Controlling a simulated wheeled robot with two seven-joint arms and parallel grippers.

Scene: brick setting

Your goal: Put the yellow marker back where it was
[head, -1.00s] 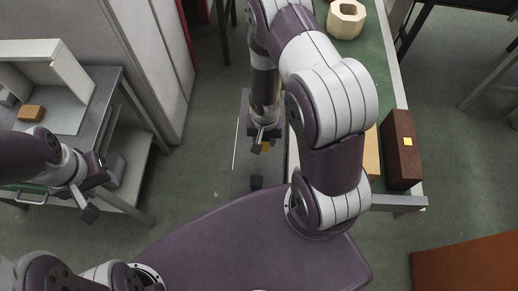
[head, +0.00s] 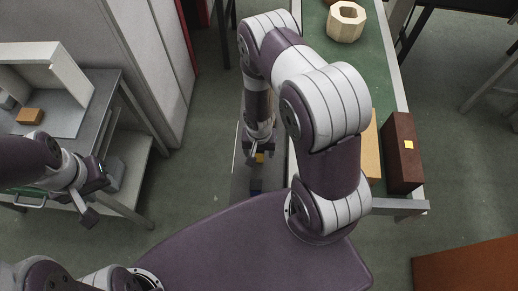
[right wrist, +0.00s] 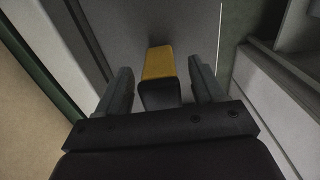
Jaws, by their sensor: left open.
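The yellow marker, a small yellow block (right wrist: 158,62), shows between the fingers of my right gripper (right wrist: 162,88) in the right wrist view. A dark block end (right wrist: 160,96) adjoins its near side; I cannot tell if it is part of it. Gaps show on both sides, so the fingers are open and apart from it. In the head view the marker (head: 260,157) shows at the tip of my right gripper (head: 257,153), over a narrow grey surface (head: 241,186). My left gripper (head: 95,192) is open and empty, beside the grey bench at left.
The green-topped table (head: 380,70) at right bears a hexagonal ring (head: 345,21), a tan block (head: 371,150) and a brown box (head: 402,170) with a yellow square. An orange block (head: 29,116) lies on the left bench.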

